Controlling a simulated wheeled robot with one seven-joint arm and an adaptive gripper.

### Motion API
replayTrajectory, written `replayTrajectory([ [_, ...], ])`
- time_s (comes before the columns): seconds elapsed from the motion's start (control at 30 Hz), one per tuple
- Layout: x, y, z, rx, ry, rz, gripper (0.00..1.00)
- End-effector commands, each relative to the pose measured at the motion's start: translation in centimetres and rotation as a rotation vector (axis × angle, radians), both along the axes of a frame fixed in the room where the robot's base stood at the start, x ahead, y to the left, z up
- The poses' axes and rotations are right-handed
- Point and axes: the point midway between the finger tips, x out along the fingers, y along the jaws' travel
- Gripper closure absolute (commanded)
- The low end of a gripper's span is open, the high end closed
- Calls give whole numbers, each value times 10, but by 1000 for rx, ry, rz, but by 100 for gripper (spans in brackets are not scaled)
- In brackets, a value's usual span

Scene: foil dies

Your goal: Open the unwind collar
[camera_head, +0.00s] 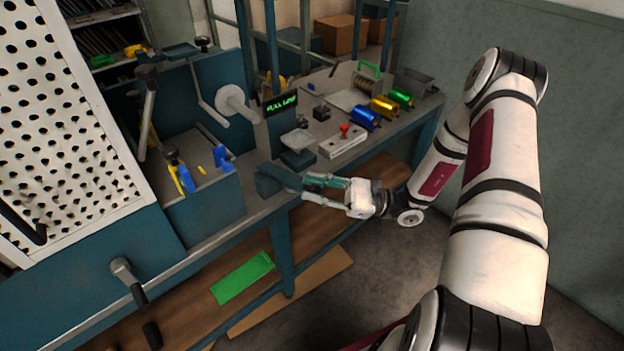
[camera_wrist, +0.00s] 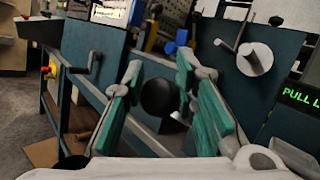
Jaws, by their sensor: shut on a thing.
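My gripper (camera_head: 305,184) is at the front edge of the bench, at the right end of a dark teal block. In the wrist view its two green-padded fingers (camera_wrist: 160,78) stand either side of a dark round knob (camera_wrist: 158,98) and are shut on it. The fingers partly hide where the knob joins the block. A pale round disc with a hub (camera_head: 232,103) stands on the machine behind, beside a bent crank rod; it also shows in the wrist view (camera_wrist: 255,59), apart from my gripper. I cannot tell for certain which part is the unwind collar.
A green-lettered display (camera_head: 282,103) stands right of the disc. Blue, gold and green foil rolls (camera_head: 384,107) and a pale block with a red knob (camera_head: 343,139) lie further right on the bench. A perforated white panel (camera_head: 65,130) rises at left. Open floor lies in front.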

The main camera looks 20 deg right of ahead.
Motion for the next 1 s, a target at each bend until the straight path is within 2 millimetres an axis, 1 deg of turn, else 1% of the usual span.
replayTrajectory([
  [0.1,-1,-1,-4,-2,2,-1,100],
  [0.5,0,-1,-5,-3,1,-2,100],
  [0.53,0,-1,-5,-3,1,-2,68],
  [0.6,0,-1,-4,-2,0,-2,55],
  [0.87,-1,-1,-4,-1,0,-1,55],
  [1.0,-3,-6,-6,-2,0,-2,55],
])
